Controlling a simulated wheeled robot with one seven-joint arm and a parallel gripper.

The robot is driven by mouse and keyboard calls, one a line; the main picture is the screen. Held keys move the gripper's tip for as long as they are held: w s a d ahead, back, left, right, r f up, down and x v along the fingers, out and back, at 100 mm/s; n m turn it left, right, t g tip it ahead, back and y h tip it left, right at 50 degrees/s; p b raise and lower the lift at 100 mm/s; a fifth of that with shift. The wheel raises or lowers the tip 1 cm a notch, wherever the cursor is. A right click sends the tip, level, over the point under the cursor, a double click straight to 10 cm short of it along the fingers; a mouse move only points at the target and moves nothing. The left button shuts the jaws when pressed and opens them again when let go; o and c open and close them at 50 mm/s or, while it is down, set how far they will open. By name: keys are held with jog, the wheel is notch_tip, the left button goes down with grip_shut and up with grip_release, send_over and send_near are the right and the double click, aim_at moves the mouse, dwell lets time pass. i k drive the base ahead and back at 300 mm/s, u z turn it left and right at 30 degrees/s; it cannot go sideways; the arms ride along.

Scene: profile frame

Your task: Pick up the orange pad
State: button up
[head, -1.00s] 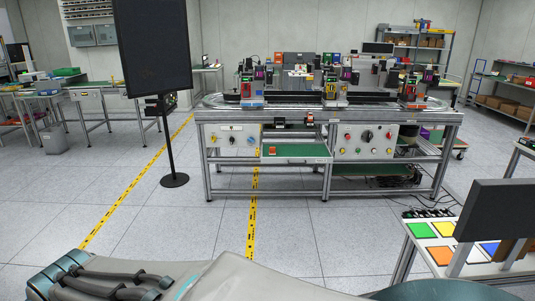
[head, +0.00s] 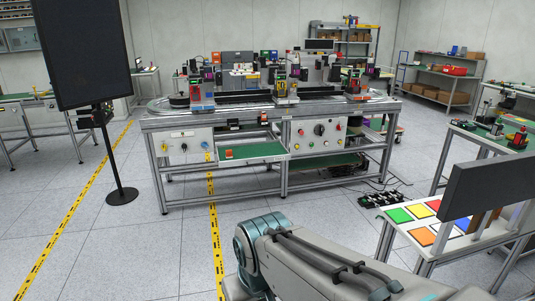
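The orange pad (head: 421,236) lies flat on a white-topped table (head: 398,229) at the right of the head view. It is in the front row of a set of coloured pads. A green pad (head: 400,215) and a yellow pad (head: 422,210) lie behind it, with a red pad (head: 434,204) at the back. A blue pad (head: 462,224) lies to its right, partly hidden by a dark monitor. Nothing covers the orange pad. My arm shows at the bottom, in front of the table, but my gripper is outside the picture.
The dark monitor (head: 492,183) stands at the table's right side. A power strip with cables (head: 385,199) lies on the floor behind the table. A large workbench (head: 270,120) stands ahead, and a black stand screen (head: 88,50) at left. Floor between is clear.

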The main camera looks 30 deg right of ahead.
aim_at(228, 153)
jog(key=z, duration=0.55)
jog(key=i, duration=1.65)
jog(key=u, duration=0.15)
